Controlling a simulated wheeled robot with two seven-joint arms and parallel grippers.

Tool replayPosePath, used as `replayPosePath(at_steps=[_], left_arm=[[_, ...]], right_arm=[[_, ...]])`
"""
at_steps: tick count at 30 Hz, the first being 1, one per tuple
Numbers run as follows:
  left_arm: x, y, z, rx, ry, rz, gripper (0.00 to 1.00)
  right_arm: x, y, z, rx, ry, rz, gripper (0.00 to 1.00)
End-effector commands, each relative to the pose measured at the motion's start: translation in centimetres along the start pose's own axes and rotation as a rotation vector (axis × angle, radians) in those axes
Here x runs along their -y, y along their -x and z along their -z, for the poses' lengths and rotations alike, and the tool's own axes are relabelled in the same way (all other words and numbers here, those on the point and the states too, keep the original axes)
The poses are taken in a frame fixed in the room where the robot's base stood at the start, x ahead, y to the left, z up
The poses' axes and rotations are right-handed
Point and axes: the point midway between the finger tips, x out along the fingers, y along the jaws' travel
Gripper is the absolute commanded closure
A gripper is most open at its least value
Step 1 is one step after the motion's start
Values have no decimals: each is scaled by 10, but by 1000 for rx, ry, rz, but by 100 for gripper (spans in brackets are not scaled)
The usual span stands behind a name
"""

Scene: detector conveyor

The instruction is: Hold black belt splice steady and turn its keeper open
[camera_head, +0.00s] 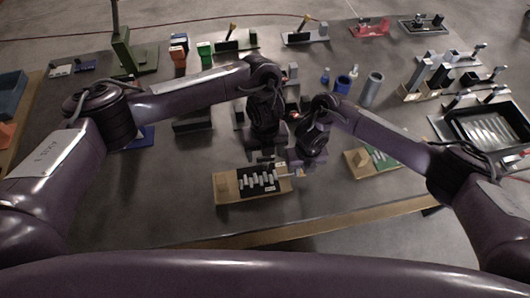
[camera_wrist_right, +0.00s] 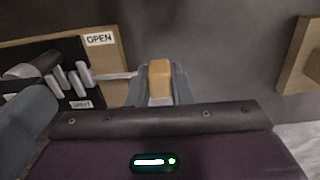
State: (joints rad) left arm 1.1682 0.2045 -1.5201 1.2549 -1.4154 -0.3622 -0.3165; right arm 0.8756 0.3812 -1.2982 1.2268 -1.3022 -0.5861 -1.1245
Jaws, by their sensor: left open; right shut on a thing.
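The black belt splice (camera_head: 258,183) lies on a wooden board (camera_head: 228,187) near the table's front edge, with several pale bars across it. In the right wrist view, the splice (camera_wrist_right: 60,76) carries an OPEN label at its upper corner and a second label, seemingly SHUT, lower down. The keeper is a thin metal rod ending in a yellow-orange handle (camera_wrist_right: 160,76). My right gripper (camera_wrist_right: 158,92) is shut on that handle, to the right of the board. My left gripper (camera_head: 265,163) is open just above the splice's far edge; its exact contact is hard to see.
A second wooden block (camera_head: 357,163) with a green board (camera_head: 383,160) lies to the right. Blue and grey cylinders (camera_head: 343,84) stand behind my grippers. A dark tray (camera_head: 485,127) is at the far right.

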Motion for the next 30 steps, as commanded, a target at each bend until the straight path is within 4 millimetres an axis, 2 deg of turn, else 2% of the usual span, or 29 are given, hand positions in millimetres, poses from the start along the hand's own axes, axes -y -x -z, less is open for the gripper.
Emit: replayPosePath(at_steps=[1,6,12,17,27,28,30], left_arm=[[5,12,-1,5,0,14,29],[4,40,-2,9,-2,12,29],[2,60,-2,6,0,7,29],[1,67,-1,3,1,5,29],[0,67,-1,2,2,3,29],[0,67,-1,2,3,3,29],[0,67,-1,2,3,3,29]], right_arm=[[-3,0,0,0,3,-4,100],[-3,0,0,0,3,-5,100],[-2,0,0,0,2,-4,100],[-2,0,0,0,1,-3,100],[-1,0,0,1,-1,-1,100],[-1,0,0,1,-1,-1,79],[-1,0,0,1,-1,-1,70]])
